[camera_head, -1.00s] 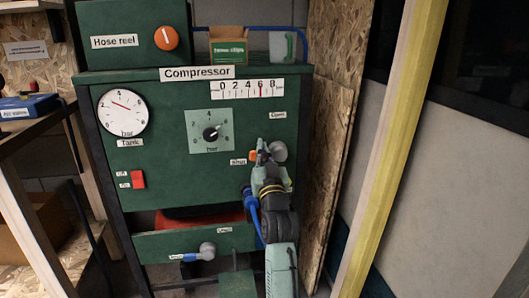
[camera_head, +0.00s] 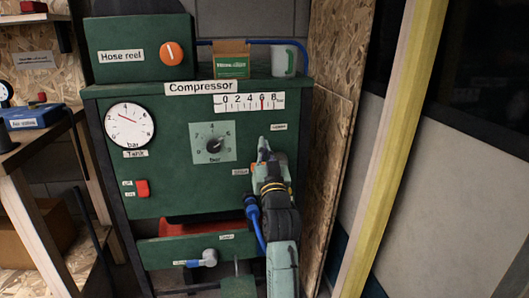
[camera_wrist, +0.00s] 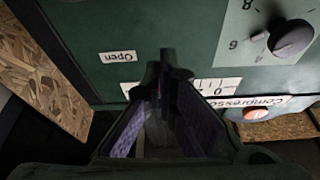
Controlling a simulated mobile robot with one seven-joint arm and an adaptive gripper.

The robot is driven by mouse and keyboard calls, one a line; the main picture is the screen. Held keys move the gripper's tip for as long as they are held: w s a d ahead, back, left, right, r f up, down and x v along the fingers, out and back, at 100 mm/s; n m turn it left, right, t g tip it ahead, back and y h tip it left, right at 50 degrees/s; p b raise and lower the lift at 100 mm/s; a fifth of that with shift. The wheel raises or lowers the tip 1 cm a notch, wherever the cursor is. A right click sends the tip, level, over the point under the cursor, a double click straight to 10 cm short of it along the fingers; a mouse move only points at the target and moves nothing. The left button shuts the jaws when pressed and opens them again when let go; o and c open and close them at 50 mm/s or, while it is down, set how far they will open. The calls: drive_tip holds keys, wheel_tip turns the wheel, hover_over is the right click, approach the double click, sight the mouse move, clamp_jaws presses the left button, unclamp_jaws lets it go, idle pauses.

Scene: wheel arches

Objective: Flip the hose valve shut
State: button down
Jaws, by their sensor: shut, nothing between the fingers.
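The valve on the right side of the green compressor panel is mostly hidden behind my gripper in the head view. My gripper (camera_head: 263,145) is shut and empty in front of the panel, between these labels; contact cannot be told. In the wrist view the closed fingers (camera_wrist: 166,78) point at the panel beside the Open label (camera_wrist: 118,57).
A grey-handled lever (camera_head: 207,257) sits on the lower panel. A blue hose (camera_head: 255,217) hangs beside my arm. The pressure dial (camera_head: 213,144) is left of my gripper. A chipboard wall (camera_head: 330,110) and a yellow post (camera_head: 392,150) stand to the right.

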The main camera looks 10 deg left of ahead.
drive_tip(key=b+v, duration=0.1)
drive_tip(key=v, duration=0.8)
drive_tip(key=shift+d+f, duration=0.25)
drive_tip(key=shift+f, duration=0.2)
